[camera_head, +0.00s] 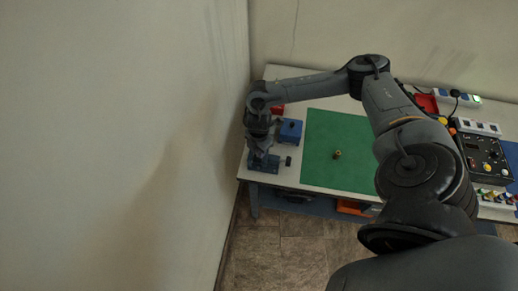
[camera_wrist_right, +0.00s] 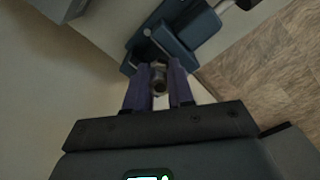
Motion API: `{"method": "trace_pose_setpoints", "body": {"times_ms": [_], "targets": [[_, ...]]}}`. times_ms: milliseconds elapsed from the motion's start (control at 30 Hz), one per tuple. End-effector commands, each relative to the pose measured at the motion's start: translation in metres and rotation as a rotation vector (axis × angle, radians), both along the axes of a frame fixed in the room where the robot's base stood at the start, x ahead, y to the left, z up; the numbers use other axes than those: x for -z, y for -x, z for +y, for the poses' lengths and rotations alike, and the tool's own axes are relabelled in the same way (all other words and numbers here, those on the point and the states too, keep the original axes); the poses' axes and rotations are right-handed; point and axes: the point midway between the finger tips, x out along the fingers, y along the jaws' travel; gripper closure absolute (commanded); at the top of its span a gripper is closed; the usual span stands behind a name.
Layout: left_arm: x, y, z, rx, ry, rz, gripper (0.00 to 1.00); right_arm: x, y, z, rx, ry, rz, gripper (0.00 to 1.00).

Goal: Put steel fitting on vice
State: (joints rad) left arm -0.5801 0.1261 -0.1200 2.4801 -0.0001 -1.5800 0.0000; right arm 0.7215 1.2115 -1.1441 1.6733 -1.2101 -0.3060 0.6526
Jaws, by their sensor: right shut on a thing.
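My right gripper (camera_head: 262,143) is at the left end of the table, directly above the blue vice (camera_head: 264,163). In the right wrist view its two fingers (camera_wrist_right: 159,92) are closed on a small metal fitting (camera_wrist_right: 159,78), the steel fitting. The vice (camera_wrist_right: 190,35) lies just beyond the fingertips there. I cannot tell whether the fitting touches the vice. In the head view the gripper and arm hide the fitting and part of the vice. My left gripper is not in view.
A blue box (camera_head: 290,131) stands just right of the vice. A green mat (camera_head: 325,150) covers the table's middle, with a small brass-coloured part (camera_head: 337,155) on it. A control box (camera_head: 487,158) and power strips are at the right. A wall rises close on the left.

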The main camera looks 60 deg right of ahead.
Motion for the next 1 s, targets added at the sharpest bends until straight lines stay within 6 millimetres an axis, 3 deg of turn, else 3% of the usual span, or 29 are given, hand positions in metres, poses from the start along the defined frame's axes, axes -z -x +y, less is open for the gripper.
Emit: {"method": "trace_pose_setpoints", "body": {"times_ms": [67, 100, 300, 667, 1000], "targets": [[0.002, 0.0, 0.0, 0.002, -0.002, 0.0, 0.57, 0.003, 0.0, 0.0, 0.0, 0.0, 0.0, 1.0], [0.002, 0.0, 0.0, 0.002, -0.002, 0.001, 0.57, 0.003, 0.0, 0.0, 0.0, 0.0, 0.0, 0.74], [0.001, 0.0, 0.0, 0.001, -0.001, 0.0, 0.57, 0.002, 0.0, 0.0, 0.0, 0.0, 0.0, 0.48], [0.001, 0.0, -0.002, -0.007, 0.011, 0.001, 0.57, -0.002, 0.0, 0.0, 0.0, 0.0, -0.001, 0.48], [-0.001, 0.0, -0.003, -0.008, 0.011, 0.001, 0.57, -0.051, -0.001, 0.0, -0.001, 0.001, -0.003, 0.48]]}}
